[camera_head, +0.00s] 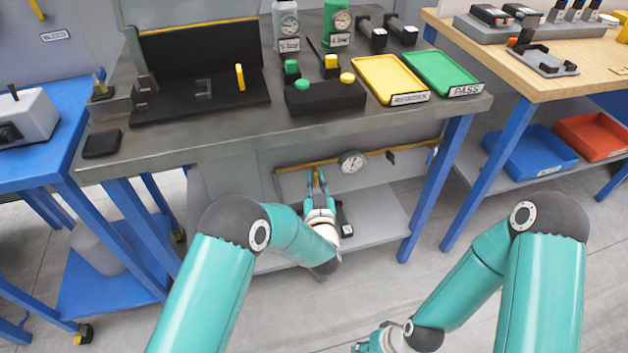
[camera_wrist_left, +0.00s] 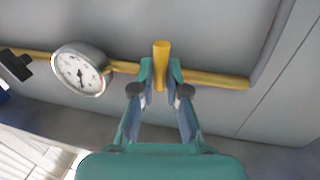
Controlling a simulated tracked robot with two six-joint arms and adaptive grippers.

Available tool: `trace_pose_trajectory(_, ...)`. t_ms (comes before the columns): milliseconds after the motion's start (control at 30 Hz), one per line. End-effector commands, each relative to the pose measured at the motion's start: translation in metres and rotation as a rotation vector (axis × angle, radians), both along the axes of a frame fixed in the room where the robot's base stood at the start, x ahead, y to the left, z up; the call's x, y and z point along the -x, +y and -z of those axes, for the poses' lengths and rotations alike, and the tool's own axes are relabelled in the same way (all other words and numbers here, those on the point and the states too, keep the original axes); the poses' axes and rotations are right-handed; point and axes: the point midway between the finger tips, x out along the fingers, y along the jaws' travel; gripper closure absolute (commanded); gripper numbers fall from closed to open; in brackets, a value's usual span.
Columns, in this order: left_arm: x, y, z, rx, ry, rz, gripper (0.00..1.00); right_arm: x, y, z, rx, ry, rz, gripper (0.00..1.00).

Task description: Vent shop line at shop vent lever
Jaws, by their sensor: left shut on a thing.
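The shop vent lever is a short yellow handle (camera_wrist_left: 160,62) on the yellow shop line (camera_wrist_left: 205,79), under the workbench. My left gripper (camera_wrist_left: 160,78) has its fingers on both sides of the handle and is shut on it. In the head view the left gripper (camera_head: 317,185) reaches below the bench top to the line (camera_head: 300,167), and its fingers partly hide the handle. A round white gauge (camera_wrist_left: 80,72) sits on the line beside the lever, and it also shows in the head view (camera_head: 352,161). My right gripper (camera_head: 365,346) is low at the bottom edge, its fingertips unclear.
The grey bench top (camera_head: 215,135) overhangs the line. Below is a grey shelf (camera_head: 385,215) with a dark object (camera_head: 345,222). Yellow (camera_head: 388,76) and green (camera_head: 440,72) trays stand on the bench. Blue legs (camera_head: 436,185) flank the space. A dark valve handle (camera_wrist_left: 15,65) is left of the gauge.

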Motion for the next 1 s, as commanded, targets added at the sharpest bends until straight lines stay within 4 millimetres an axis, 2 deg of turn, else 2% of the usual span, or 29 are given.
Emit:
trace_pose_trajectory(367,0.0,0.003,-0.001,-0.147,0.04,-0.005,1.0,0.0,0.0,0.003,0.0,0.0,0.0,0.6)
trace_pose_trajectory(667,0.001,0.006,-0.004,-0.398,0.11,-0.003,1.0,0.0,0.0,0.002,0.0,0.0,0.0,0.6)
trace_pose_trajectory(1000,0.002,0.009,-0.009,-0.71,0.197,0.0,1.0,0.0,0.0,-0.008,0.0,0.0,0.0,0.6)
